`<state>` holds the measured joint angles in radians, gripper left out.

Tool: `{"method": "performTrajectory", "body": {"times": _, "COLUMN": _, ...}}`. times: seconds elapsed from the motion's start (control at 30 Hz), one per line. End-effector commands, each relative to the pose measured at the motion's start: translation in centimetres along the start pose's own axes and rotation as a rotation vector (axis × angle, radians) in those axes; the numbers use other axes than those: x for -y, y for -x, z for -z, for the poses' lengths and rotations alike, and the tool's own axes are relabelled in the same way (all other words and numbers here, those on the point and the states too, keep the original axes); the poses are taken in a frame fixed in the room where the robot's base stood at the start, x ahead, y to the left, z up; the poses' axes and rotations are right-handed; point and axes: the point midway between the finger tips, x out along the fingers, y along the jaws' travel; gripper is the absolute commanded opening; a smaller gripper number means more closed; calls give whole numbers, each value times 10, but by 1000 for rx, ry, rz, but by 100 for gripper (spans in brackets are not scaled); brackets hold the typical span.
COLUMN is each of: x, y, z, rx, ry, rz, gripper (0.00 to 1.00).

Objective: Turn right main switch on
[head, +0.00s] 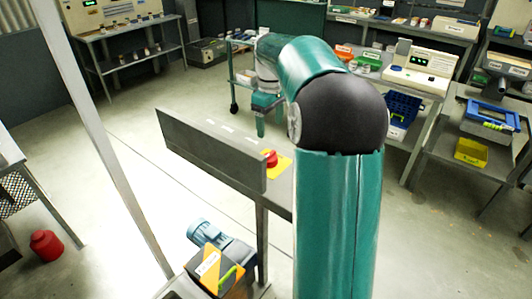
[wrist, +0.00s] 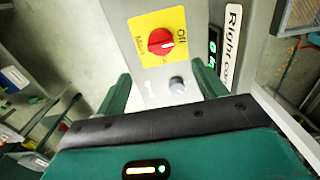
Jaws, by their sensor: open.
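The red main switch (wrist: 161,42) is a rotary knob on a yellow plate (wrist: 143,27) with rotated black lettering. A pale mark on the knob points to the right, toward the short word on the plate. The switch also shows in the head view as a red knob (head: 270,157) on the console top, right of the grey upright panel (head: 210,148). A label beginning "Right con" (wrist: 231,45) stands beside it. My gripper (wrist: 162,72) is open and empty, its two green fingers apart, with the switch beyond their tips. The fingers do not appear to touch the knob.
A round grey button (wrist: 176,85) sits near the switch, between my fingers in the picture. A small green-lit display (wrist: 213,48) lies by the label. A blue motor (head: 208,233) stands below the console. Open floor (head: 130,130) lies left of it.

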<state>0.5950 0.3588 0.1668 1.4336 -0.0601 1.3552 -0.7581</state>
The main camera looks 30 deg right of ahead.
Motion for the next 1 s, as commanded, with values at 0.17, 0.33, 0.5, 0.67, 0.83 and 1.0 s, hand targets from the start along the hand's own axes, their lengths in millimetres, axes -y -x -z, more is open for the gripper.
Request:
{"method": "performTrajectory", "body": {"times": 0.17, "x": 1, "y": -34, "z": -1, "rx": 2, "ry": -1, "rz": 3, "gripper": 70}}
{"method": "performTrajectory", "body": {"times": 0.33, "x": 1, "y": -68, "z": 0, "rx": 1, "ry": 0, "rz": 3, "gripper": 70}}
{"method": "performTrajectory", "body": {"times": 0.5, "x": 0, "y": -99, "z": 2, "rx": 2, "ry": 2, "rz": 2, "gripper": 70}}
{"method": "performTrajectory", "body": {"times": 0.67, "x": -1, "y": -116, "z": 4, "rx": 0, "ry": 3, "rz": 0, "gripper": 70}}
{"method": "performTrajectory", "body": {"times": 0.83, "x": -1, "y": -121, "z": 5, "rx": -1, "ry": 3, "rz": -1, "gripper": 70}}
{"method": "performTrajectory", "body": {"times": 1.0, "x": -1, "y": -121, "z": 5, "rx": -1, "ry": 3, "rz": -1, "gripper": 70}}
